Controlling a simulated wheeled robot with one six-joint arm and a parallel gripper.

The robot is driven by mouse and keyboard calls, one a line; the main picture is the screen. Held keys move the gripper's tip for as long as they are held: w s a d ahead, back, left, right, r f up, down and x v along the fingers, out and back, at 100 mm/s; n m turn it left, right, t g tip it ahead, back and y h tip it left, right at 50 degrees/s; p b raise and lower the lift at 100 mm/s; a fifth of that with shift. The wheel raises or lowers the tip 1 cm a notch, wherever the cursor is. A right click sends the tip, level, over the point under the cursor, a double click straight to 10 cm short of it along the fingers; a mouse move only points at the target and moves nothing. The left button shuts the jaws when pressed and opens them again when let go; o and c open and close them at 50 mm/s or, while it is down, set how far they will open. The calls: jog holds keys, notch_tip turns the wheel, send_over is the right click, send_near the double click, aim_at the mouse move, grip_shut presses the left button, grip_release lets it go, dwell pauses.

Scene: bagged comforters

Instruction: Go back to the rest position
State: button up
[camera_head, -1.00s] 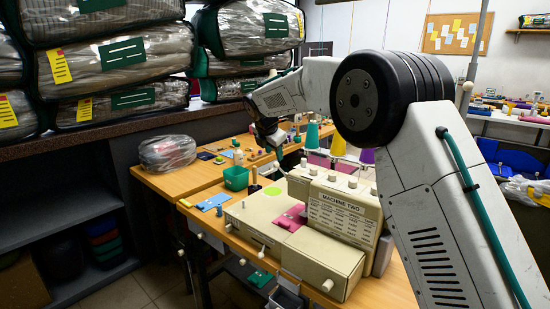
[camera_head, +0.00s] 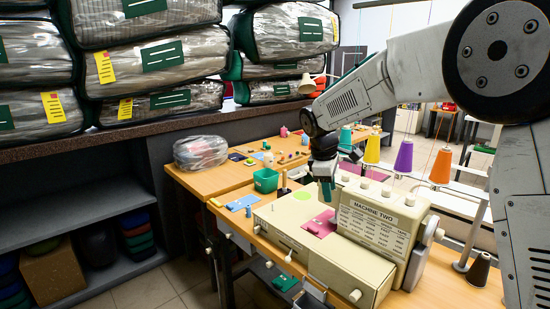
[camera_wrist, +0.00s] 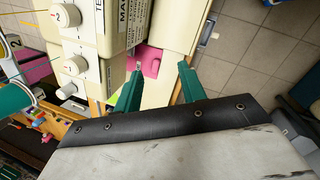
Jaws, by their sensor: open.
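My gripper (camera_head: 326,190) hangs down over the sewing machine labelled MACHINE TWO (camera_head: 368,222) in the head view. In the wrist view its two green fingers (camera_wrist: 158,82) are spread apart with nothing between them. Below and beyond the fingertips lies a pink patch (camera_wrist: 147,62) on the cream machine bed. The same pink patch (camera_head: 319,224) shows in the head view, just under the fingers. The fingers appear to be above the machine and apart from it.
Bagged comforters (camera_head: 150,55) are stacked on a shelf at the left. A green bin (camera_head: 265,181) and a clear bag (camera_head: 200,152) sit on the wooden table (camera_head: 205,182). Thread cones, including a purple one (camera_head: 403,157), stand behind the machine. Floor (camera_head: 150,290) shows at lower left.

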jog(key=s+d+r+m, duration=0.1)
jog(key=s+d+m, duration=0.2)
jog(key=s, duration=1.1)
jog(key=s+d+r+m+y, duration=0.1)
jog(key=s+d+m, duration=0.3)
jog(key=s, duration=1)
jog(key=s+d+r+m+y, duration=0.1)
jog(key=s+d+m, duration=0.3)
jog(key=s, duration=1)
jog(key=shift+s+d+m, duration=0.2)
jog(key=shift+s+m, duration=0.1)
jog(key=shift+m, duration=1)
